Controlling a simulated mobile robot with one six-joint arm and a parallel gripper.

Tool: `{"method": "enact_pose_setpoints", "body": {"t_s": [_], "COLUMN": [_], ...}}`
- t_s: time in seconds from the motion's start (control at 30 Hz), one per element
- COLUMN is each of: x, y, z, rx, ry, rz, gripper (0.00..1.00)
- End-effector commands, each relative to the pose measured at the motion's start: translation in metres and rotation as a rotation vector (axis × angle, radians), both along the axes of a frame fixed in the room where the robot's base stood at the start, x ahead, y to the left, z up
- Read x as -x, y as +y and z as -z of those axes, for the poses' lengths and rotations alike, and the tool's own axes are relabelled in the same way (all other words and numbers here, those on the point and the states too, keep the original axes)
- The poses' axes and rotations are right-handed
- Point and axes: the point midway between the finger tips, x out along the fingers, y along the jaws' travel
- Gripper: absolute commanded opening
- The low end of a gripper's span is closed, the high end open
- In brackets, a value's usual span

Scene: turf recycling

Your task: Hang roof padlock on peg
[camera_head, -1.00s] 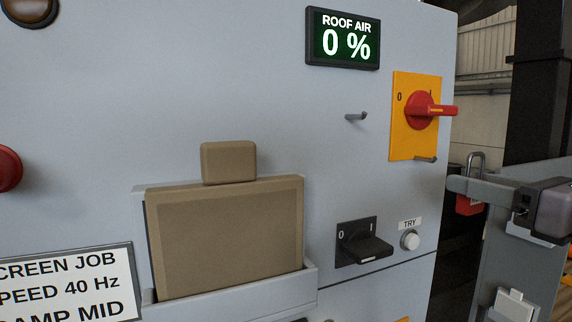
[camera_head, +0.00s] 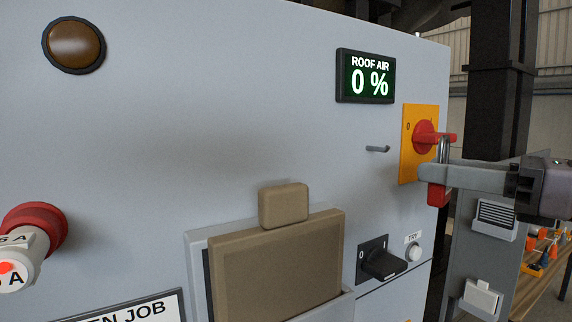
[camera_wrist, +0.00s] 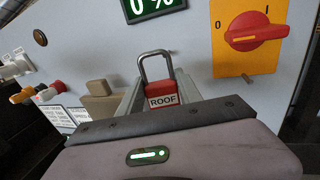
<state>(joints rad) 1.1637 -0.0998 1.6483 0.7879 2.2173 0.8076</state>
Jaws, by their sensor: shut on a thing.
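My gripper (camera_head: 428,174) is shut on the red roof padlock (camera_head: 437,196) and holds it upright in front of the panel's right edge. Its grey shackle (camera_head: 443,150) points up and overlaps the red rotary switch in the head view. In the wrist view the padlock (camera_wrist: 162,95) shows its ROOF label between the fingers, with the shackle standing above. A thin grey peg (camera_head: 377,149) sticks out of the panel, left of the yellow switch plate (camera_head: 409,165). The padlock is to the right of this peg and apart from it in the head view.
A ROOF AIR display (camera_head: 366,77) reads 0 % above the peg. A black switch (camera_head: 380,262) and a white TRY button (camera_head: 413,252) sit below. A brown box (camera_head: 275,270) in a holder juts out at lower left. The panel between peg and box is bare.

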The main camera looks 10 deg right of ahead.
Motion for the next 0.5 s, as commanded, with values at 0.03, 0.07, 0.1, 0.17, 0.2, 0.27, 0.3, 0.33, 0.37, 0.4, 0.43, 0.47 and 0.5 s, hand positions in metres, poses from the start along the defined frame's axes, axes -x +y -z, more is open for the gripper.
{"method": "enact_pose_setpoints", "body": {"t_s": [0.03,0.07,0.1,0.17,0.2,0.27,0.3,0.33,0.37,0.4,0.43,0.47,0.5], "x": [0.000,0.000,0.000,-0.003,-0.006,-0.009,-0.011,-0.013,-0.015,-0.017,-0.019,-0.020,-0.023], "y": [0.001,0.001,0.001,0.002,0.003,0.004,0.005,0.006,0.006,0.007,0.007,0.008,0.009], "z": [-0.001,-0.002,-0.002,-0.002,-0.002,-0.001,-0.001,-0.001,-0.001,0.000,0.000,0.000,0.001], "rx": [0.001,0.000,-0.001,0.000,0.000,0.000,0.001,-0.001,-0.001,-0.001,-0.001,-0.001,0.000], "ry": [-0.001,0.000,-0.001,-0.001,-0.001,-0.001,-0.001,-0.001,-0.001,-0.001,-0.001,-0.001,0.000], "rz": [0.000,0.000,0.000,-0.002,-0.002,-0.002,-0.002,-0.002,-0.003,-0.002,-0.002,-0.002,-0.002], "gripper": [0.00,0.00,0.00,0.00,0.00,0.00,0.00,0.00,0.00,0.00,0.00,0.00,0.00]}}
